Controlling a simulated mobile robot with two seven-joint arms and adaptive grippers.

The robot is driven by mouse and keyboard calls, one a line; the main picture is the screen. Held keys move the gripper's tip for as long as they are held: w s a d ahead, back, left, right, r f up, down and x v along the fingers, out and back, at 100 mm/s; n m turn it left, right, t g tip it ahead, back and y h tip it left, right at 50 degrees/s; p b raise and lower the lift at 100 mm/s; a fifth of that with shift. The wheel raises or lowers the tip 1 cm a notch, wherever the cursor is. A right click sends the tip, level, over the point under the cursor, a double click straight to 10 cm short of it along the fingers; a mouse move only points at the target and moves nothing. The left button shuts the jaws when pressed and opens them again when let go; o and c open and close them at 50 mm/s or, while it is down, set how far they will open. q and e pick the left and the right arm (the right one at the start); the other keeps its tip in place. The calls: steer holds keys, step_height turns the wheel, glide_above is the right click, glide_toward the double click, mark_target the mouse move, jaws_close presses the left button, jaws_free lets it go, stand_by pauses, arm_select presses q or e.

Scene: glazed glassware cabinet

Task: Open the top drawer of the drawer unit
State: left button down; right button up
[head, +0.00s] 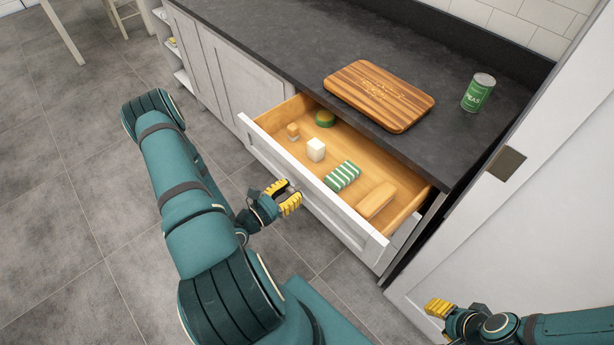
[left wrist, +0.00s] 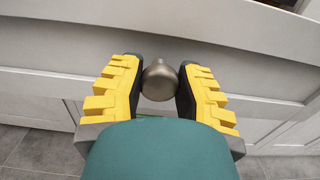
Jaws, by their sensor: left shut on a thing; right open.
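The top drawer (head: 318,198) of the white drawer unit stands pulled out, and its wooden inside shows in the head view. My left gripper (head: 287,196) is at the front of this drawer. In the left wrist view its yellow fingers are shut on a round metal knob (left wrist: 159,80) on the drawer front (left wrist: 230,75). My right gripper (head: 447,312) is at the lower right of the head view, away from the drawer, and it is open and empty.
The drawer holds a green-and-white striped block (head: 342,176), a white block (head: 316,149), a tan block (head: 376,200) and other small items. A wooden board (head: 379,95) and green can (head: 478,93) stand on the dark counter. A white panel (head: 530,200) rises at right.

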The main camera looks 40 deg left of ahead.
arm_select(q)
steer(key=shift+s+a, duration=0.15)
steer(key=shift+s, duration=1.75)
steer(key=c, duration=0.6)
jaws_free()
steer(key=s, duration=0.8)
steer(key=s+a, duration=0.1)
steer(key=s, duration=0.3)
